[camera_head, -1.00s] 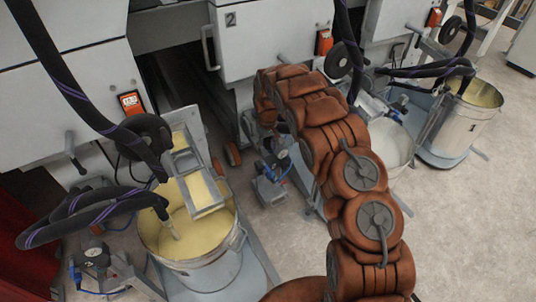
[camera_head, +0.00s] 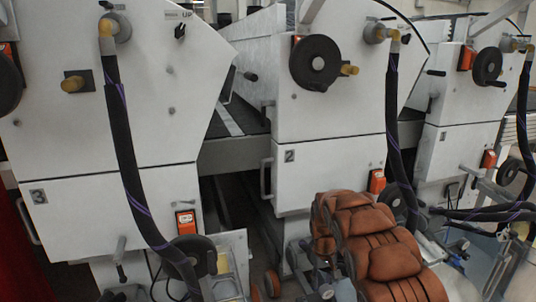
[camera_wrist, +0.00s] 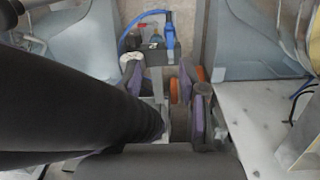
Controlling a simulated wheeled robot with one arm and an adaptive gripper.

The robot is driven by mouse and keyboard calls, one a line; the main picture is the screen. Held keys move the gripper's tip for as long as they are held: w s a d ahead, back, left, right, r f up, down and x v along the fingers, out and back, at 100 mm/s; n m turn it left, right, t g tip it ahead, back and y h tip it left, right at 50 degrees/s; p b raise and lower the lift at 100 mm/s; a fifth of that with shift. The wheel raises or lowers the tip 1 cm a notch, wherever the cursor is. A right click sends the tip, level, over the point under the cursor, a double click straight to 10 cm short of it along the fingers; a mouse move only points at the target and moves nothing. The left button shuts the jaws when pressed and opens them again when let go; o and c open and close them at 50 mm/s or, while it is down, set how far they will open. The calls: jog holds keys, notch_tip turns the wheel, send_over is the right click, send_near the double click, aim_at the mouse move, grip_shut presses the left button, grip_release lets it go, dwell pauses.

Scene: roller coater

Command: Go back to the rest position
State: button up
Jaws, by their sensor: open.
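My gripper (camera_wrist: 162,85) shows in the wrist view, its two fingers apart with nothing seen between them. A small grey unit with a blue hose fitting (camera_wrist: 157,45) lies beyond the fingers. A thick dark tube (camera_wrist: 75,95) crosses the left of the wrist view close to the camera and hides part of the scene. In the head view my brown-covered arm reaches forward at the bottom right, and the gripper end is hidden from that view.
White coater machines stand in a row: number 3 (camera_head: 95,215) at left, number 2 (camera_head: 330,170) in the middle, number 1 (camera_head: 470,140) at right. Black hoses (camera_head: 128,170) hang from their fronts. A dark gap (camera_head: 235,205) lies between machines 3 and 2.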

jog(key=s+d+r+m+g, duration=0.1)
jog(key=s+r, duration=0.7)
jog(key=s, duration=0.2)
jog(key=s+d+r+m, duration=0.1)
jog(key=s+r, duration=0.7)
jog(key=s, duration=0.2)
jog(key=s+a+r+g, duration=0.1)
jog(key=s+r, duration=0.1)
jog(key=s, duration=1.1)
jog(key=s+a+r, duration=0.1)
jog(key=s, duration=1.3)
notch_tip(320, 180, up, 25)
jog(key=s+p, duration=0.1)
jog(key=p, duration=2.2)
jog(key=shift+a+m+y+p, duration=0.2)
jog(key=shift+m+y+p, duration=0.1)
jog(key=shift+m, duration=0.1)
jog(key=shift+s+a, duration=0.1)
jog(key=shift+a, duration=0.05)
